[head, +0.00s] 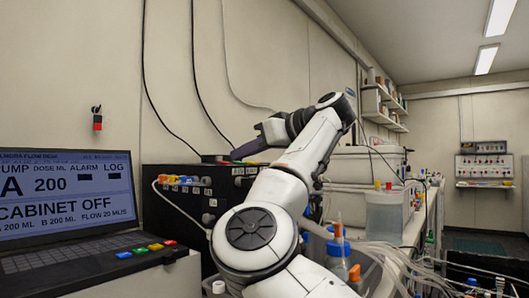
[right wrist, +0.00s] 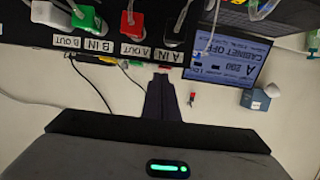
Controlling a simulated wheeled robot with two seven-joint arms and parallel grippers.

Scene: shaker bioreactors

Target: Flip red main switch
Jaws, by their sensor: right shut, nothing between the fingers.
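My right gripper (head: 243,151) is shut and empty, reaching left above the back of the black pump cabinet (head: 226,190). In the right wrist view its closed fingers (right wrist: 160,80) point at the cabinet's top edge. A small red part (head: 222,162) shows at that edge just below the fingertips; I cannot tell whether it is the main switch or whether the fingers touch it. A red tag-like item (head: 97,122) hangs on the wall to the left, apart from the gripper. The laptop (head: 66,195) reads "CABINET OFF". My left gripper is out of view.
Black cables hang down the wall. The wall area above the laptop is mostly clear.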

